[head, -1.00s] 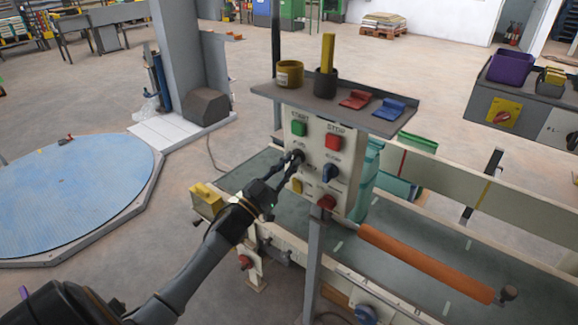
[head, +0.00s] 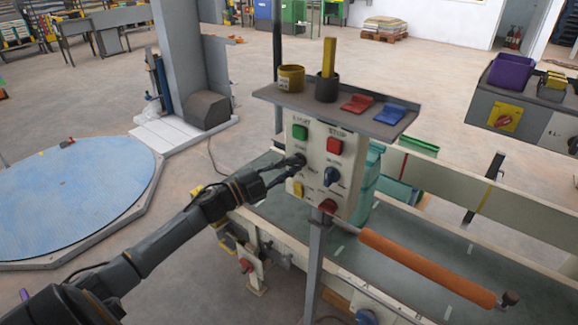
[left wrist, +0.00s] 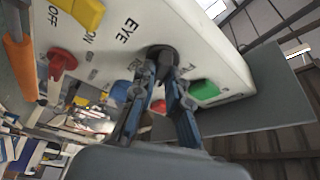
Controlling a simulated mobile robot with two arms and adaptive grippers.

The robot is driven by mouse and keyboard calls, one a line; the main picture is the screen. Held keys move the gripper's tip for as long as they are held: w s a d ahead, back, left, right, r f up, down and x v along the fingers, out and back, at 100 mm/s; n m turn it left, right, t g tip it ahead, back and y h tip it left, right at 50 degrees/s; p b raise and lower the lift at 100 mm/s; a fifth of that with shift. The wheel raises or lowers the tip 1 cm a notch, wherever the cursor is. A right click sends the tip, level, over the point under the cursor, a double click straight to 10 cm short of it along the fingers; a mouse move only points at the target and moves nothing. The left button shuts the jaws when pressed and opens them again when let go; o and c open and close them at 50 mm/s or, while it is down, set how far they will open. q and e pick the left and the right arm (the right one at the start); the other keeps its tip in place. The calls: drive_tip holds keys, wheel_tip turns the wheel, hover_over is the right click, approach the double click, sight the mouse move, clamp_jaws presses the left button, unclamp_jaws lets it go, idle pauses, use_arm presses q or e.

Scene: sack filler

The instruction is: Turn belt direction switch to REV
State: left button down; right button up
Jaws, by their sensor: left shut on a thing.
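The cream control panel (head: 318,160) stands on a grey post beside the conveyor. A black knob (head: 300,159) sits on its left side, below the green button. My left gripper (head: 291,167) is shut on this knob from the left. In the left wrist view, the two fingers (left wrist: 160,80) close around the black knob (left wrist: 162,57), with a label starting "F" beside it and "EYE" to its left. The fingers hide part of the knob, so I cannot tell which way it points. My right gripper is not in view.
A grey shelf (head: 300,103) with cups and clips overhangs the panel. An orange roller (head: 410,262) lies right.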

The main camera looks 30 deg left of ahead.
use_arm(q)
drive_tip(key=m+g+p, duration=0.1)
drive_tip(key=m+g, duration=0.1)
drive_tip(key=m, duration=0.2)
drive_tip(key=shift+r+m, duration=0.1)
drive_tip(key=shift+m, duration=0.2)
drive_tip(key=shift+p, duration=0.3)
drive_tip(key=c, duration=1.3)
unclamp_jaws()
drive_tip(key=shift+c, duration=0.2)
drive_tip(key=v, duration=1.2)
